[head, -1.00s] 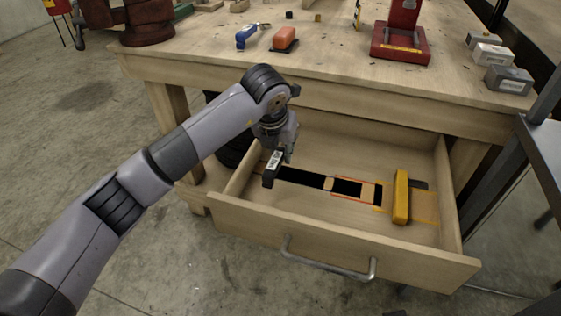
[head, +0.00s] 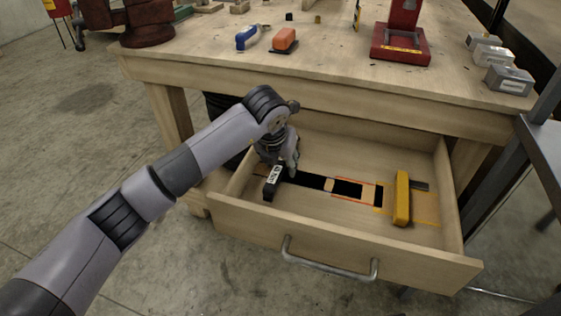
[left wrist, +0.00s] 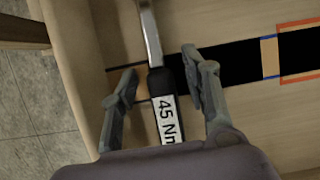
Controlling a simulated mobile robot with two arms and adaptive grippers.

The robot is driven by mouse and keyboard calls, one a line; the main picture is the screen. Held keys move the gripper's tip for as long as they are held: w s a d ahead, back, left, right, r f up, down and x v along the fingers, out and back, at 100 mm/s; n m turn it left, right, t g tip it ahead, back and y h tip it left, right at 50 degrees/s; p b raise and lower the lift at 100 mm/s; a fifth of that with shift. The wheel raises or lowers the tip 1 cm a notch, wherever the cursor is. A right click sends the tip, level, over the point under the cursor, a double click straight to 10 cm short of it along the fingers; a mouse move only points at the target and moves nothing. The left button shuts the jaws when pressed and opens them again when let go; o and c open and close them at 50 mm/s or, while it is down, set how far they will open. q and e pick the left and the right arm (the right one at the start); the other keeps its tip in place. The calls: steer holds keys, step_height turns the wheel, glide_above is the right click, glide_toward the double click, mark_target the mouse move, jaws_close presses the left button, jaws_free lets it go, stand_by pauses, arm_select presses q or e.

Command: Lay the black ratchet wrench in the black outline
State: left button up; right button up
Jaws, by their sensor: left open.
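The wrench (head: 270,188) has a black handle with a white "45 Nm" label and a silver shaft. It is at the left end of the open drawer, across the end of a long black marked area (head: 307,181). In the left wrist view the wrench handle (left wrist: 157,82) lies between the fingers, with gaps on both sides. The black area (left wrist: 232,63) runs off to its right. My left gripper (head: 285,176) is low in the drawer, open around the handle. I cannot tell whether the handle rests fully on the drawer floor. My right gripper is out of view.
A yellow tool (head: 402,198) lies at the drawer's right beside an orange outline. A red outline (head: 354,199) surrounds part of the black marking. The drawer's front wall (head: 330,242) and left wall are close to the gripper. Tools and grey blocks (head: 508,78) stand on the bench.

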arm_select(q)
steer(key=p+v, duration=0.1)
steer(key=v, duration=0.9)
steer(key=shift+s+a+r+p, duration=0.1)
steer(key=shift+r+p, duration=0.25)
steer(key=shift+s+a+r, duration=0.1)
steer(key=shift+s+r, duration=0.2)
steer(key=shift+r, duration=0.25)
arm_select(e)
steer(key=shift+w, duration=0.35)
